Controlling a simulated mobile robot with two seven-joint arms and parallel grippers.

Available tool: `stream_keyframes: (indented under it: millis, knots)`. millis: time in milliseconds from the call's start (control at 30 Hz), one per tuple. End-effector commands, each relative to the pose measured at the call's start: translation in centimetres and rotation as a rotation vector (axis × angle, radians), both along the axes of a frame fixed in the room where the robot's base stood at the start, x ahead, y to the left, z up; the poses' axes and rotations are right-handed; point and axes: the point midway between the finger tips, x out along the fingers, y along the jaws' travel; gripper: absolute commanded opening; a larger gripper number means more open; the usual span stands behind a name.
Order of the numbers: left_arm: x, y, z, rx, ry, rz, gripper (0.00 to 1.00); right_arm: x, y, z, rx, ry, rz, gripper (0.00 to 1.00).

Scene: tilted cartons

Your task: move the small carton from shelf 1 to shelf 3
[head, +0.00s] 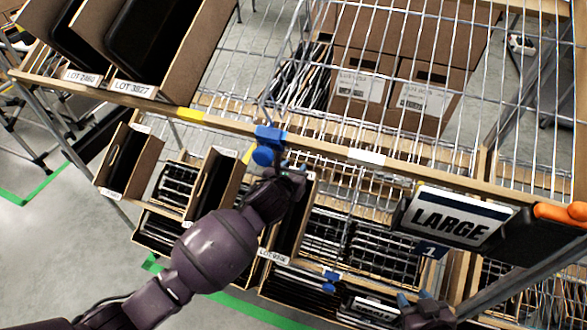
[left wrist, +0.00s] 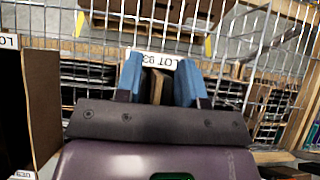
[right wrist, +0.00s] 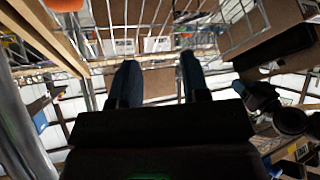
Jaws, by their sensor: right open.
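Narrow brown cartons with dark insides stand tilted on the lower level in the head view: one at far left (head: 143,165), one in the middle (head: 230,178), one (head: 296,235) behind my left arm. I cannot tell which is the task's small carton. My left gripper (head: 292,168) is at the top of the third carton, partly hidden by my arm. In the left wrist view, its blue fingers (left wrist: 158,82) stand on either side of a brown carton edge (left wrist: 156,90); contact is unclear. My right gripper (head: 414,297) is open and empty at lower right.
Large tilted cartons (head: 190,60) fill the upper left level. Closed boxes (head: 385,85) stand at the back. Wire mesh and a wooden shelf edge (head: 330,150) lie close to my left gripper. A LARGE sign (head: 455,215) with a 1 plate (head: 431,250) hangs at right.

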Motion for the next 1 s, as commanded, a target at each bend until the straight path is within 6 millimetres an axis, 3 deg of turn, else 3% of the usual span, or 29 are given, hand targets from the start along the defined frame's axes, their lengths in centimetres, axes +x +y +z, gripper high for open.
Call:
stream_keyframes:
  millis: [233,700,1000]
  knots:
    - [-1.5,0.7,1.0,0.001,-0.004,0.0,0.36,0.3,0.0,1.0,0.0,-0.012,0.0,0.43]
    - [-8.1,3.4,3.9,-0.001,-0.004,0.0,0.36,-0.6,-0.2,1.7,0.003,-0.003,-0.01,0.43]
    - [-9.2,3.8,4.3,-0.002,-0.004,-0.001,0.36,-0.6,-0.2,1.9,0.003,-0.002,-0.012,0.43]
